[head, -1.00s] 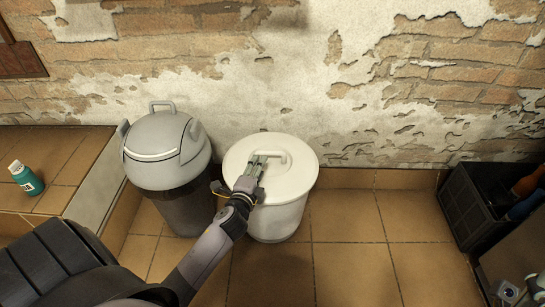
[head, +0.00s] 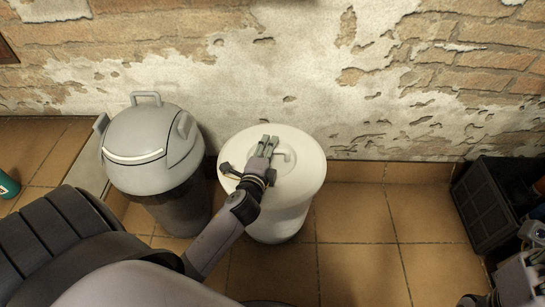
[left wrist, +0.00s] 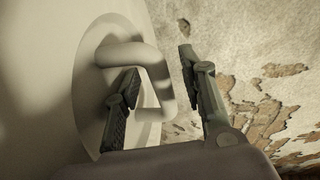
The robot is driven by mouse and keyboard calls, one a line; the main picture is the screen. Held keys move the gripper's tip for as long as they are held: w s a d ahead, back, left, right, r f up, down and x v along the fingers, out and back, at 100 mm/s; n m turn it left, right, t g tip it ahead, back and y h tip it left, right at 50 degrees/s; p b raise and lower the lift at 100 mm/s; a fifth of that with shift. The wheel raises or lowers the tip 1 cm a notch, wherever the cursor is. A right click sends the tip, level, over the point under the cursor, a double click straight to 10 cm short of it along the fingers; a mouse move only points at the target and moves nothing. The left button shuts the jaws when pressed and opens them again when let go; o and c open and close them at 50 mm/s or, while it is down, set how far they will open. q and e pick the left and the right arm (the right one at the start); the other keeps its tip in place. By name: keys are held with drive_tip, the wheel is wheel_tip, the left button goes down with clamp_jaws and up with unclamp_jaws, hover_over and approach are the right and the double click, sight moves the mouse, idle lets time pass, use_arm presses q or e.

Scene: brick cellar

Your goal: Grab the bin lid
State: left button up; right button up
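The white bin (head: 284,221) stands against the wall with its round white lid (head: 306,176) on top. The lid's handle (head: 287,157) is a raised loop, partly hidden by my left gripper (head: 268,142), which is over the lid. In the left wrist view the handle (left wrist: 147,56) lies between the two fingers of my left gripper (left wrist: 158,72). The fingers are spread, one inside the loop and one outside it, with a gap on the outer side. My right gripper (head: 492,299) is partly in view at the lower right; its fingers are unclear.
A grey bin with a domed lid (head: 150,150) stands close on the left. A black crate (head: 490,215) is on the right. A teal bottle (head: 7,184) sits on a tiled ledge at the left edge. The tiled floor (head: 355,245) right of the white bin is clear.

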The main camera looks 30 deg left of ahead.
use_arm(q)
drive_tip(key=shift+s+r, duration=0.1)
clamp_jaws()
idle(0.4)
idle(0.5)
